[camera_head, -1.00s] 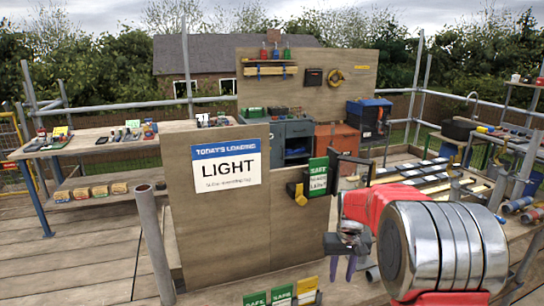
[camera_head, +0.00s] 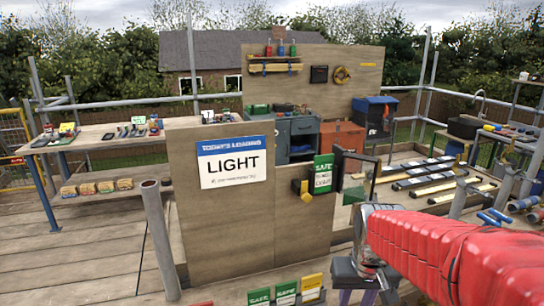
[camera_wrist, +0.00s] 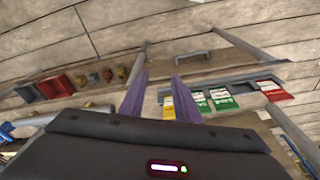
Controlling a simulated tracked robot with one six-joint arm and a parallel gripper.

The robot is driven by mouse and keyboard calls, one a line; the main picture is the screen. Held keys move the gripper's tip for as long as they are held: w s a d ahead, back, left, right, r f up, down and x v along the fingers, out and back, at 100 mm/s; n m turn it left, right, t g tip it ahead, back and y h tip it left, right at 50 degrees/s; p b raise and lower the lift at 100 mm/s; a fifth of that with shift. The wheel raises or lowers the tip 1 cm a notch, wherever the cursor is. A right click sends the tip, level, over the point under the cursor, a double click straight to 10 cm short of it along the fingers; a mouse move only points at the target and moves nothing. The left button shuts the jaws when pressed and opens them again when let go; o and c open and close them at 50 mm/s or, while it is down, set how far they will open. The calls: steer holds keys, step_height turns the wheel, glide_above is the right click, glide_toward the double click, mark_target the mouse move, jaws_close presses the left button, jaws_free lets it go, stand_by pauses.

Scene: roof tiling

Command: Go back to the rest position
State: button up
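My gripper (camera_head: 357,297) is low in the head view, right of centre, with its purple fingertips cut off by the bottom edge. My red arm reaches in from the right. In the wrist view, my gripper (camera_wrist: 160,80) shows two purple fingers spread apart with nothing held between them. Beyond them is a rack of cards: a yellow card (camera_wrist: 168,108), several green cards and a red card (camera_wrist: 274,91). A green SAFE card (camera_head: 322,176) stands in a holder on the right part of the wooden board (camera_head: 300,225).
A white and blue sign reading LIGHT (camera_head: 232,163) is on the board. A metal post (camera_head: 161,240) stands left of it. Green cards and a yellow card (camera_head: 311,288) stand at the bottom edge. A side bench (camera_head: 95,137) with tools is at left; wooden decking is clear there.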

steer(key=s+a+r+t, duration=0.1)
steer(key=s+r+t, duration=0.1)
steer(key=s, duration=0.5)
steer(key=s+a+r+t, duration=0.1)
steer(key=s+r, duration=0.3)
steer(key=s, duration=0.2)
steer(key=shift+s+a+r+n+t, duration=0.3)
steer(key=shift+s+t, duration=0.05)
steer(key=shift+t, duration=0.05)
stand_by(0.7)
